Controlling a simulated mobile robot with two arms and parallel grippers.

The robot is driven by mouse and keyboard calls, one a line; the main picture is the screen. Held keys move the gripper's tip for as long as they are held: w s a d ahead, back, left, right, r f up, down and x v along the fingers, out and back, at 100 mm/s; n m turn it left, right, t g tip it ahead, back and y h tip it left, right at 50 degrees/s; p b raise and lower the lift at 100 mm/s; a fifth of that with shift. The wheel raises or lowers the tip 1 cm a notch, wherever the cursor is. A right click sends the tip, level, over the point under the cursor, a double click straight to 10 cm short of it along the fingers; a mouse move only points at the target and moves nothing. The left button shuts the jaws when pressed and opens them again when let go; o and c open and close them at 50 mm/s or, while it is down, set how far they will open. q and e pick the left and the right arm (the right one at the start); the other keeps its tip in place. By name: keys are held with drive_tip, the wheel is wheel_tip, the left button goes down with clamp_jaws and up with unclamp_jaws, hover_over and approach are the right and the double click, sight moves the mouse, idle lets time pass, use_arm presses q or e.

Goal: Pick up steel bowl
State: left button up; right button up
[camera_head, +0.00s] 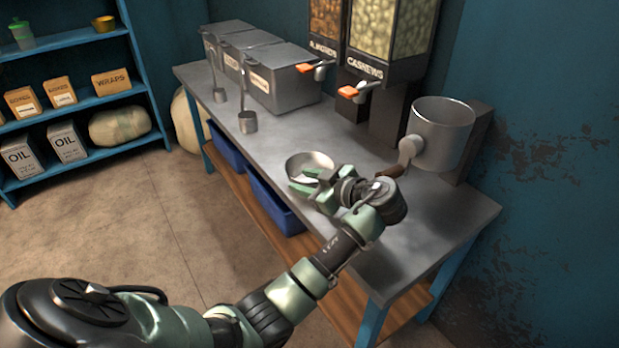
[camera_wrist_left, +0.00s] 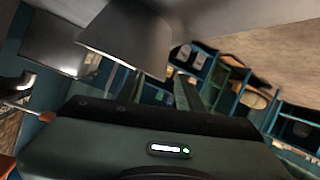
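The steel bowl (camera_head: 308,160) stands on the metal counter (camera_head: 405,232), near its front edge. My left gripper (camera_head: 308,182) is at the near side of the bowl, its two green fingers apart and partly in front of the bowl's wall. I cannot tell whether the fingers touch the bowl. In the left wrist view the fingers are dark and spread apart. A large grey metal surface (camera_wrist_left: 125,40) rises close to one finger there and is probably the bowl. My right gripper is not in view.
A hand-cranked metal grinder (camera_head: 442,128) stands right of the bowl. Dispensers of almonds and cashews (camera_head: 388,30) stand behind it. Lidded metal bins (camera_head: 282,75) and a small ladle (camera_head: 248,123) are at the back left. Blue crates (camera_head: 272,205) sit under the counter.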

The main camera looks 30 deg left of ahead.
sight(293, 167)
use_arm(q)
drive_tip(key=x, duration=0.4)
clamp_jaws()
drive_tip(key=shift+r, duration=0.15)
